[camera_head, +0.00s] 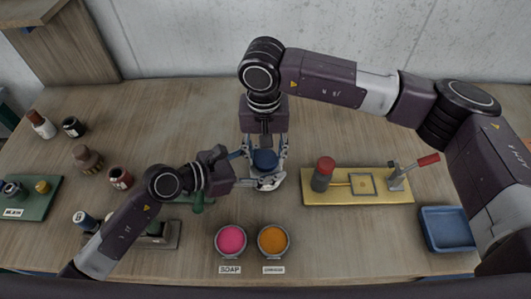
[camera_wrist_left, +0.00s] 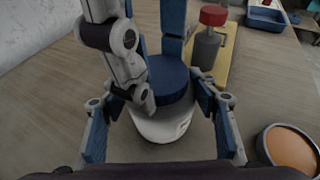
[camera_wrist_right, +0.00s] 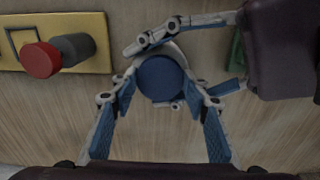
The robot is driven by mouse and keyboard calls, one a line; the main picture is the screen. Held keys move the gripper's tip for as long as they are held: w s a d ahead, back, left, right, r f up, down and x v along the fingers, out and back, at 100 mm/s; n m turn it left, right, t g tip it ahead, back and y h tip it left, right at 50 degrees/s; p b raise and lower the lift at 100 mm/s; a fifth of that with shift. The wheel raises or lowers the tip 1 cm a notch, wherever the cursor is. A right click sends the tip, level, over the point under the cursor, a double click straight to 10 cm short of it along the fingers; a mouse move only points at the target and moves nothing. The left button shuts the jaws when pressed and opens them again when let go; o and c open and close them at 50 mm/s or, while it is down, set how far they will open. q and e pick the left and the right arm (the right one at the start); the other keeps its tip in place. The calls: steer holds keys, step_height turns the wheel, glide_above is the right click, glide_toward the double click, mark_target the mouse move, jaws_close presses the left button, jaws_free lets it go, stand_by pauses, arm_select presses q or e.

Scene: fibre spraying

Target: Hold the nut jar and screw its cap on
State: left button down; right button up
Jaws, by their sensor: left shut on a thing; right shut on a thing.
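The nut jar (camera_wrist_left: 160,128) is a pale, whitish jar standing on the table with a dark blue cap (camera_head: 264,160) on top. My left gripper (camera_head: 262,182) comes in from the left, low at the table, and is shut around the jar body. My right gripper (camera_head: 265,158) points down from above and is shut on the blue cap, which also shows in the right wrist view (camera_wrist_right: 160,78). The cap sits over the jar mouth and looks level. The fingers hide the seam between cap and jar, so I cannot tell how tightly they meet.
A yellow board (camera_head: 313,198) with a red-topped grey cylinder (camera_head: 323,175) and a red-handled lever stands to the right. Pink (camera_head: 230,239) and orange (camera_head: 273,240) bowls stand in front. A blue tray (camera_head: 447,229) lies far right. Several bottles stand at left.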

steer(key=m, duration=0.3)
steer(key=o, duration=1.3)
steer(key=shift+r, duration=0.1)
steer(key=shift+r, duration=2.2)
steer(key=shift+c, duration=0.4)
